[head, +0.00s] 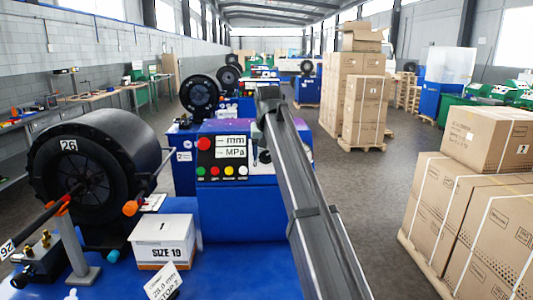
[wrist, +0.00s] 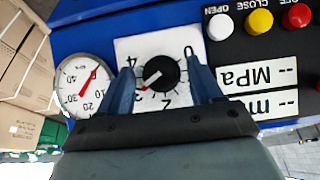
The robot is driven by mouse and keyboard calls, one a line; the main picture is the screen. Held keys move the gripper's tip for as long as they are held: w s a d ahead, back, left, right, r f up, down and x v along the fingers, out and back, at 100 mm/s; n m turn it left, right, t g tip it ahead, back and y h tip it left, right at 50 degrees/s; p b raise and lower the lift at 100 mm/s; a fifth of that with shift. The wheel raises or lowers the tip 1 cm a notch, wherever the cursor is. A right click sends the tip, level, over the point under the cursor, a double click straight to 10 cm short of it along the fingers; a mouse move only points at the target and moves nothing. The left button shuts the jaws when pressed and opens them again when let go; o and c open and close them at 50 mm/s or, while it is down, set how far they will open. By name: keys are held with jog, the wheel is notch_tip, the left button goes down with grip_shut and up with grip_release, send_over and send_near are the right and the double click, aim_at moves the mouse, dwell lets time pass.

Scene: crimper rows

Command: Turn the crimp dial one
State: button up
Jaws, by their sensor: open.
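The crimp dial (wrist: 162,73) is a round black knob on a white plate (wrist: 128,47) with numbers around it, which appear upside down in the wrist view. A light and red pointer mark on it faces lower left, near a partly covered number between 4 and 2. My gripper (wrist: 160,66) is open, with one blue finger on each side of the knob and gaps between. I cannot tell how far the fingertips are from the plate. In the head view my arm covers most of the dial area on the blue control box (head: 235,194).
A pressure gauge (wrist: 86,86) sits beside the dial. White, yellow and red buttons (wrist: 259,22) and two display labels (wrist: 258,75) lie on the other side. A SIZE 19 box (head: 163,240) and a black reel (head: 85,175) stand left. Cartons (head: 485,215) stand right across open floor.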

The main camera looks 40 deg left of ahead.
jog(key=c, duration=1.1)
jog(key=shift+o, duration=0.2)
jog(key=n+t, duration=0.1)
jog(key=n+t+h, duration=0.1)
jog(key=n, duration=0.1)
jog(key=n+h, duration=0.1)
jog(key=shift+s+a+f+t, duration=0.1)
jog(key=shift+s+a+t, duration=0.05)
jog(key=shift+s+t, duration=0.2)
jog(key=n+t, duration=0.3)
jog(key=n, duration=0.1)
jog(key=shift+f+n+h, duration=0.1)
jog(key=shift+n+h, duration=0.3)
